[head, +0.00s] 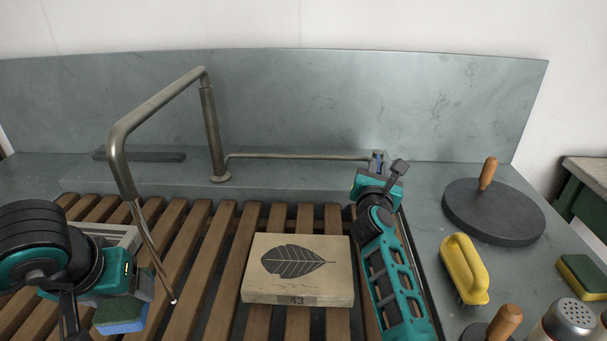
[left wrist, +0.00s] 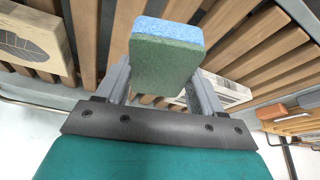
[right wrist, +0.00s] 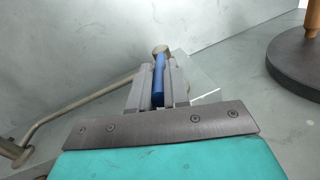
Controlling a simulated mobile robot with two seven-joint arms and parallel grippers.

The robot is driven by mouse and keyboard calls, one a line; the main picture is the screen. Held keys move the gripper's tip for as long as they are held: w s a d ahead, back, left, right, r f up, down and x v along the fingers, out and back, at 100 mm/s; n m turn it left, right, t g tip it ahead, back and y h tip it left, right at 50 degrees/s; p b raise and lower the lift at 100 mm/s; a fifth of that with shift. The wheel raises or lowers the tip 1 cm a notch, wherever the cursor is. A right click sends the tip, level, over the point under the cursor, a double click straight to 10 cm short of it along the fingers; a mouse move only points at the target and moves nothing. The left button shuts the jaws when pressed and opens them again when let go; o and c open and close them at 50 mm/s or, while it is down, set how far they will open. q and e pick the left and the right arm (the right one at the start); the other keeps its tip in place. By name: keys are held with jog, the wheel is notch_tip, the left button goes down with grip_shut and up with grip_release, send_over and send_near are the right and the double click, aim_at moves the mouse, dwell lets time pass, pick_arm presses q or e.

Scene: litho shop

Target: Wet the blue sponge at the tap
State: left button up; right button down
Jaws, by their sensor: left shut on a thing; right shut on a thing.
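The blue sponge (head: 118,325), with a green layer, is at the lower left in the head view. My left gripper (head: 124,296) is shut on it; the left wrist view shows the sponge (left wrist: 168,45) between both fingers. My right gripper (head: 378,163) is shut on a blue handle (right wrist: 158,80) at the end of the tap's side pipe (head: 300,156).
A slatted wooden rack (head: 220,240) holds a stone block with a leaf print (head: 330,250) and a second block (head: 125,238) behind my left gripper. A yellow-handled brush (head: 465,268), a dark disc (head: 495,215) and a yellow-green sponge (head: 585,275) are at the right.

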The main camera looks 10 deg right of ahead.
jog(key=shift+a, duration=0.1)
jog(key=c, duration=1.1)
grip_release()
